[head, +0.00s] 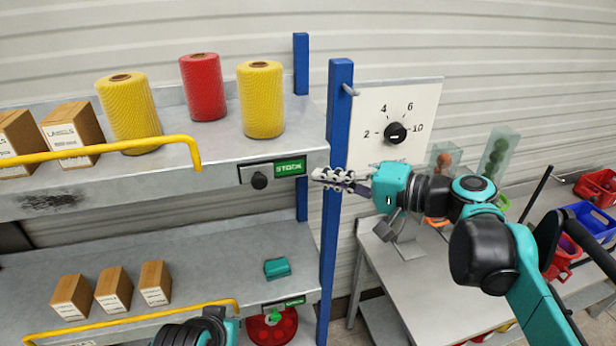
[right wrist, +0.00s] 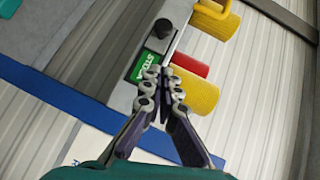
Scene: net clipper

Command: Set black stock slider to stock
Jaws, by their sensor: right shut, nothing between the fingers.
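The black stock slider knob (head: 259,180) sits on a dark strip on the upper shelf's front edge. It is left of the green STOCK label (head: 289,167), with a gap between them. In the right wrist view the knob (right wrist: 162,28) is above the green label (right wrist: 147,66). My right gripper (head: 318,176) is shut and empty, in front of the blue post and right of the label, pointing left. In the right wrist view its fingertips (right wrist: 164,76) appear over the label's edge; contact cannot be told. Only part of my left arm shows at the bottom.
A blue post (head: 335,170) stands at the shelf end. A lower shelf has a green slider (head: 275,315). A dial panel (head: 396,132) is right.

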